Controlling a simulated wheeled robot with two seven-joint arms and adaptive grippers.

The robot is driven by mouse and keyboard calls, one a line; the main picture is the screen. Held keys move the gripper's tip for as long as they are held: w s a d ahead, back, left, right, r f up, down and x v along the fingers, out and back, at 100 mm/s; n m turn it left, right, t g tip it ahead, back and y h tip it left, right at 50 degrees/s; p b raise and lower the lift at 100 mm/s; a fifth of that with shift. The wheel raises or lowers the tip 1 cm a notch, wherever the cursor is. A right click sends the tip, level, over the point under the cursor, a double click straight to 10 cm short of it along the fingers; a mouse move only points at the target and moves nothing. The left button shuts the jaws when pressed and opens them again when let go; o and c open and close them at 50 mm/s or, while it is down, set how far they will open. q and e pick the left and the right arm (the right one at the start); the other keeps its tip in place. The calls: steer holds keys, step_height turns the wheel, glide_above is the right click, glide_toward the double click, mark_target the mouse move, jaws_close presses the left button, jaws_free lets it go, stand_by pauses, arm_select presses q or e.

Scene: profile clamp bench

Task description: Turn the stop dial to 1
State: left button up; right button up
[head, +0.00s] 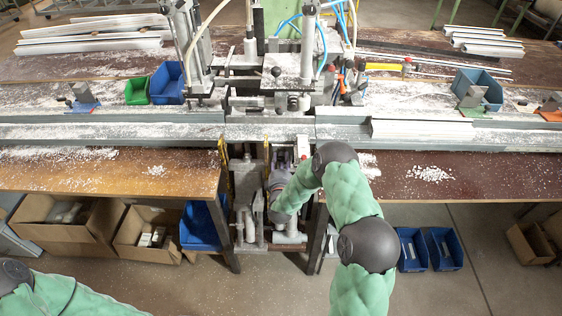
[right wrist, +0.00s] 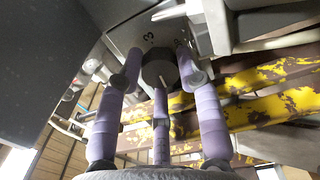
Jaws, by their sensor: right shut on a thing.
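The stop dial (right wrist: 158,72) is a dark round knob with a pale pointer line, on a grey plate (right wrist: 128,32) in the right wrist view. A "3" is printed on the plate above the knob. Another mark to its right is partly covered by a finger, and I cannot read it. My right gripper (right wrist: 158,80) has its purple fingers closed around the knob. In the head view my right gripper (head: 281,178) reaches down at the front of the clamp machine, and the dial is hidden. My left arm shows at lower left, with its gripper out of view.
The clamp machine (head: 293,68) stands mid-bench with hoses and profile rails. Yellow worn bars (right wrist: 262,105) run close beside the dial. Bench tops (head: 110,172) lie on both sides of the gap. Cardboard boxes (head: 70,228) and blue bins (head: 443,248) stand below.

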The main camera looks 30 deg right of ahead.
steer(key=m+b, duration=0.2)
steer(key=m, duration=0.4)
steer(key=shift+f, duration=0.15)
steer(key=m+b, duration=0.2)
steer(key=m, duration=0.2)
steer(key=shift+s+m, duration=0.1)
steer(key=shift+m, duration=0.3)
steer(key=o, duration=0.9)
steer(key=shift+c, duration=0.2)
steer(key=v, duration=1.2)
